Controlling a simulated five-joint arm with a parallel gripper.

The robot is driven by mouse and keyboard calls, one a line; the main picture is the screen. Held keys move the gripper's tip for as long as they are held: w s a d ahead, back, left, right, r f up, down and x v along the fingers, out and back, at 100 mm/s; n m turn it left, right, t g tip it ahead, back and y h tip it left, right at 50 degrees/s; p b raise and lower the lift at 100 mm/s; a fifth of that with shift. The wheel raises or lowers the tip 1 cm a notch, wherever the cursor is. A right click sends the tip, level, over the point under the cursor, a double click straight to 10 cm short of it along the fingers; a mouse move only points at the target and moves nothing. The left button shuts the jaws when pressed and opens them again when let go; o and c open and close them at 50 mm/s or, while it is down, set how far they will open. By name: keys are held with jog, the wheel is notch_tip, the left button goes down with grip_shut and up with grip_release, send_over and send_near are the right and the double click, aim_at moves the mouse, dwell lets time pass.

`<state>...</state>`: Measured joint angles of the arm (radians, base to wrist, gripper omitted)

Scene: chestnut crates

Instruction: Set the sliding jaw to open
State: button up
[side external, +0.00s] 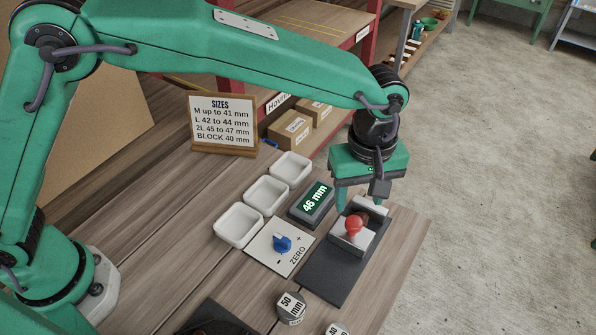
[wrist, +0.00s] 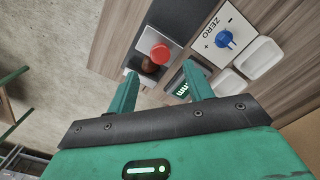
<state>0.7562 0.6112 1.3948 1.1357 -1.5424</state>
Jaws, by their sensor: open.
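The measuring device (side external: 330,275) is a dark base with metal jaws, to the right of the table's middle. Its sliding jaw (side external: 343,240) carries a red knob (side external: 353,225); the knob also shows in the wrist view (wrist: 160,53). A brown chestnut (wrist: 149,66) sits beside the knob, between the jaws; I cannot tell whether the sliding jaw touches it. The display (side external: 312,200) reads 46 mm. My gripper (side external: 361,203) points down over the far end of the device. Its fingers are apart, either side of the chestnut in the wrist view (wrist: 160,74), with nothing clearly held.
Three white trays (side external: 240,226) stand left of the display. A blue knob (side external: 282,243) sits on the ZERO plate. Weights marked 50 mm (side external: 291,307) and 40 mm (side external: 337,329) stand at the front. A SIZES sign (side external: 222,150) stands behind. The table's right edge is close to the device.

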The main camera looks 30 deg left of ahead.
aim_at(354, 222)
jog(key=shift+f, duration=3.35)
